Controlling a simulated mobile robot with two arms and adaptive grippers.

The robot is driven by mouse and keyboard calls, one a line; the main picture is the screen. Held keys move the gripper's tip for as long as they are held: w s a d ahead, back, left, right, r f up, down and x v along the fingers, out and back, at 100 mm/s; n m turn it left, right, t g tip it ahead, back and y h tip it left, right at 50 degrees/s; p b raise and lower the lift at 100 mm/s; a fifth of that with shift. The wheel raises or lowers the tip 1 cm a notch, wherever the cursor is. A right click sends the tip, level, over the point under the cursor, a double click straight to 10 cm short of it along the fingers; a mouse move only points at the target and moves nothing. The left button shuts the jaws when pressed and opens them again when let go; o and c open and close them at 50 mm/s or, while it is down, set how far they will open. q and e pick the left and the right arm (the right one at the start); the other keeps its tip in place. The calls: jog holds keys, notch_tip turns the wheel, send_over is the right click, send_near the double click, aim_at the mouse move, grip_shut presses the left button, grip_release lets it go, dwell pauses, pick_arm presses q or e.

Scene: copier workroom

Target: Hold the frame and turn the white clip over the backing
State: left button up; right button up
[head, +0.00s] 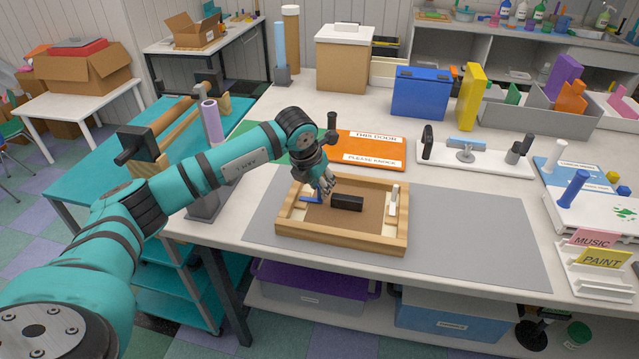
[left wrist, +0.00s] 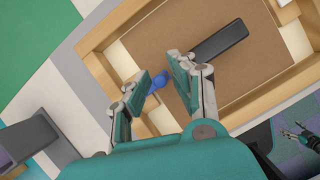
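The wooden frame (head: 398,242) lies on a grey mat with its brown backing (head: 325,216) facing up. A black block (head: 347,202) sits on the backing. The white clip (head: 394,200) is at the right side of the frame, pointing away from me along that side. A blue clip (head: 311,199) is at the left side. My left gripper (head: 327,193) is over the left part of the frame. In the left wrist view the left gripper (left wrist: 161,77) is open, with the blue clip (left wrist: 158,83) showing between its fingers. My right gripper (left wrist: 296,137) shows small there, apparently open, over the floor.
An orange sign (head: 365,150) lies behind the frame. A white board with a blue and grey fitting (head: 480,161) is behind right. The grey mat (head: 470,225) is bare right of the frame. Sign holders (head: 598,284) stand at the right front edge.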

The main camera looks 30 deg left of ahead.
pick_arm(q)
jog(key=shift+w+f, duration=0.1)
jog(key=shift+f, duration=0.1)
grip_shut()
dwell(1.3)
